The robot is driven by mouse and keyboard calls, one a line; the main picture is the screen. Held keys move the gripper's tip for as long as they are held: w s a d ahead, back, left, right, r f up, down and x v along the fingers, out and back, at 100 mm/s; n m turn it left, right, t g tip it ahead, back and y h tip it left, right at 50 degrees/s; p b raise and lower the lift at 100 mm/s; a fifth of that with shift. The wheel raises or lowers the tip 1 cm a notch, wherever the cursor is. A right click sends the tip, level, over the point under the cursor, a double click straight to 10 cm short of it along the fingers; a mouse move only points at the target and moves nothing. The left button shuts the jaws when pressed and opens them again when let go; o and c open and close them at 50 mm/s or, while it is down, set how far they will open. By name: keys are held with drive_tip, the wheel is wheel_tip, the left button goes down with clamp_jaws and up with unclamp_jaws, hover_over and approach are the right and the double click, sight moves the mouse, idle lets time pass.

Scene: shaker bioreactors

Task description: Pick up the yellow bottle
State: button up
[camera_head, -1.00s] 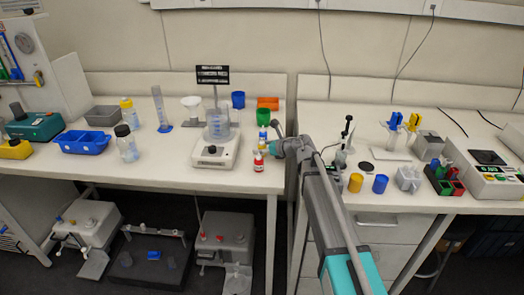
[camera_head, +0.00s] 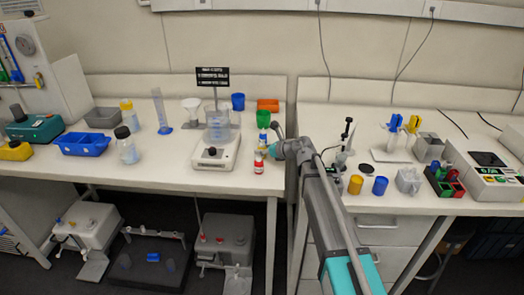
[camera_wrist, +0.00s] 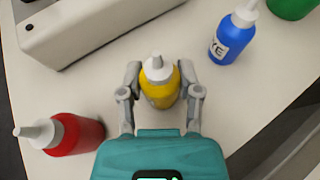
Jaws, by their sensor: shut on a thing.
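The yellow bottle (camera_wrist: 160,88) with a white nozzle cap stands upright between the two fingers of my gripper (camera_wrist: 160,75) in the wrist view. The fingers are closed on its sides. In the head view, my gripper (camera_head: 271,150) is at the right end of the left bench, and the yellow bottle is mostly hidden there. I cannot tell whether its base is off the bench. A red bottle (camera_wrist: 77,134) stands to the left and a blue bottle (camera_wrist: 232,37) to the upper right in the wrist view.
A white stirrer device (camera_head: 215,152) with a beaker stands just left of the bottles. The bench edge (camera_wrist: 290,85) is close on the right in the wrist view. Yellow and blue cups stand on the right bench.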

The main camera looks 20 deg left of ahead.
drive_tip(key=shift+r, duration=0.1)
drive_tip(key=shift+r+p, duration=0.95)
drive_tip(key=shift+p, duration=0.05)
drive_tip(key=s+d+r+p, duration=0.7)
drive_tip(key=s+r+p, duration=0.4)
drive_tip(key=s, duration=0.1)
drive_tip(key=shift+a, duration=0.15)
idle(0.5)
drive_tip(key=w+a+r+p, duration=0.2)
drive_tip(key=a+r+p, duration=0.1)
drive_tip(key=a, duration=0.5)
drive_tip(key=w+a+r+m+t+p, duration=0.1)
drive_tip(key=w+a+r+p, duration=0.1)
drive_tip(key=a, duration=0.7)
drive_tip(key=w+a+r+p, duration=0.3)
drive_tip(key=a+r+p, duration=0.1)
drive_tip(key=a, duration=0.4)
drive_tip(key=shift+a+r+m+h, duration=0.25)
drive_tip(key=shift+a+m+h, duration=0.05)
drive_tip(key=shift+a, duration=0.05)
drive_tip(key=shift+f, duration=0.2)
